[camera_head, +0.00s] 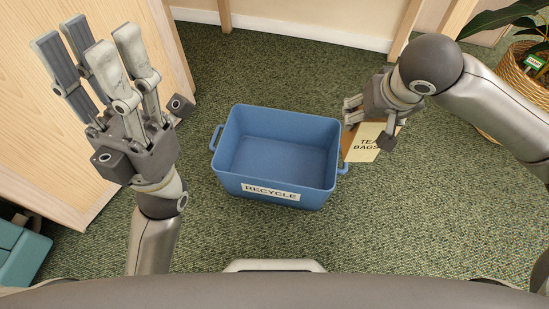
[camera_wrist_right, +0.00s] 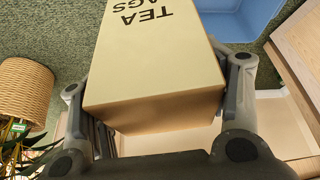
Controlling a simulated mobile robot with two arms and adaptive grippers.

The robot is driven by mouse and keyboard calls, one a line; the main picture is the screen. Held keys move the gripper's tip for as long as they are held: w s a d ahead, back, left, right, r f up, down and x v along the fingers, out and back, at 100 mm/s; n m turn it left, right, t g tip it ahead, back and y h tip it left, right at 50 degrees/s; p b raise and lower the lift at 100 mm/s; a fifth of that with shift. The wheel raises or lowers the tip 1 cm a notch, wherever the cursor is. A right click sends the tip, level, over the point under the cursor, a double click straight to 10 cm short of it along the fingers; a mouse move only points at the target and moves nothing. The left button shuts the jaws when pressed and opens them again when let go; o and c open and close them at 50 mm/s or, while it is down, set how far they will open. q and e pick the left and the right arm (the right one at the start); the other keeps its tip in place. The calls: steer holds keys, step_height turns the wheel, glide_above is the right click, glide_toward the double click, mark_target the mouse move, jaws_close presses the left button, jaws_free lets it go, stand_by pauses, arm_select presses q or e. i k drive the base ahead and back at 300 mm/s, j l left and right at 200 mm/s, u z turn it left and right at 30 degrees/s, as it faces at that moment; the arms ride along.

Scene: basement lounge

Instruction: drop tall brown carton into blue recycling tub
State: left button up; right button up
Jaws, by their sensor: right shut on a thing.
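The carton (camera_head: 367,142), tan with a brown side and a "TEA BAGS" label, is in my right gripper (camera_head: 368,122). In the right wrist view the carton (camera_wrist_right: 155,68) fills the space between the fingers, and its near end faces the camera. The blue recycling tub (camera_head: 278,192), labelled "RECYCLE", stands on the carpet and looks empty inside. In the head view the carton is just right of the tub, by its right handle. Part of the tub (camera_wrist_right: 240,22) shows beyond the carton in the wrist view. My left gripper (camera_head: 88,40) is open and empty, pointing up, left of the tub.
A pale wooden panel (camera_head: 60,150) stands at the left. A teal object (camera_head: 22,252) sits at the lower left. A plant in a woven basket (camera_head: 522,90) stands at the upper right. Green carpet (camera_head: 310,245) is clear around the tub.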

mark_target(284, 181)
steer(key=u, duration=0.85)
steer(key=k+u, duration=0.3)
steer(key=k+l, duration=0.05)
steer(key=k, duration=0.05)
